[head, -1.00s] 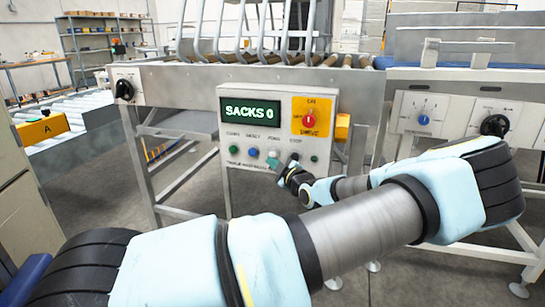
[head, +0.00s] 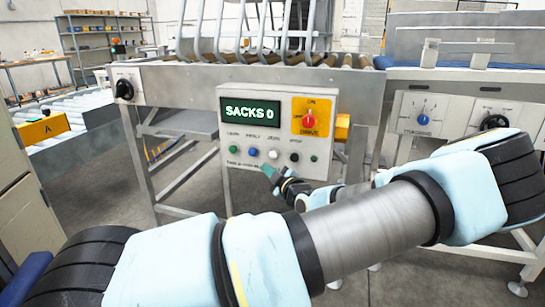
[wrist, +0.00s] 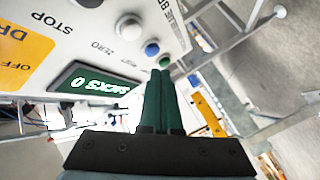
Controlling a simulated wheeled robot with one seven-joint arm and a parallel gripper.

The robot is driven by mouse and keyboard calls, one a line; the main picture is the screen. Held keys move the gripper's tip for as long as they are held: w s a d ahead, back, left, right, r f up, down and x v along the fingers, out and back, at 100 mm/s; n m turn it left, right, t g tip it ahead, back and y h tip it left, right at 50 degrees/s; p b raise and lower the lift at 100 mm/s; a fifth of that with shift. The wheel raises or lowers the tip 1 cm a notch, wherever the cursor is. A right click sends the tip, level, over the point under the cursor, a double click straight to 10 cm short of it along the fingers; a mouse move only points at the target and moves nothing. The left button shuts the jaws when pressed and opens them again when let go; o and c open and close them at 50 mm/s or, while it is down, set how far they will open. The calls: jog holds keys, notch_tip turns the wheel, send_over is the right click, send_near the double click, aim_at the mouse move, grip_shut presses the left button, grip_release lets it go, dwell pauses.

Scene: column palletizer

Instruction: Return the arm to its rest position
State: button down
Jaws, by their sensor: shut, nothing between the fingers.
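My gripper (head: 269,171) is just in front of the lower edge of the control panel (head: 229,174), below its row of buttons. In the wrist view its two green fingers (wrist: 161,82) lie together, shut and empty. The fingertips appear close to the green and blue buttons there, but I cannot tell whether they touch the panel. My arm reaches across the front of the head view, bent at the right.
The panel carries a "SACKS 0" display (head: 250,113), a red knob on a yellow plate (head: 309,118) and several buttons. A roller conveyor frame (head: 180,85) stands behind it. A second panel with knobs (head: 455,118) is at the right.

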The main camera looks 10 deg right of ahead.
jog(key=s+a+f+m+g+h, duration=0.1)
jog(key=s+a+f+m+g, duration=0.1)
jog(key=s+a+f+g, duration=0.3)
jog(key=s+a+f+m+g+h, duration=0.1)
jog(key=s+a+f+m+g, duration=0.15)
jog(key=a+g, duration=0.4)
jog(key=s+a+r+m+g+h, duration=0.3)
jog(key=s+a+r+m, duration=0.7)
jog(key=s+r, duration=0.3)
notch_tip(320, 180, up, 15)
jog(key=p, duration=1.4)
jog(key=shift+w+d, duration=0.2)
jog(key=shift+w, duration=0.15)
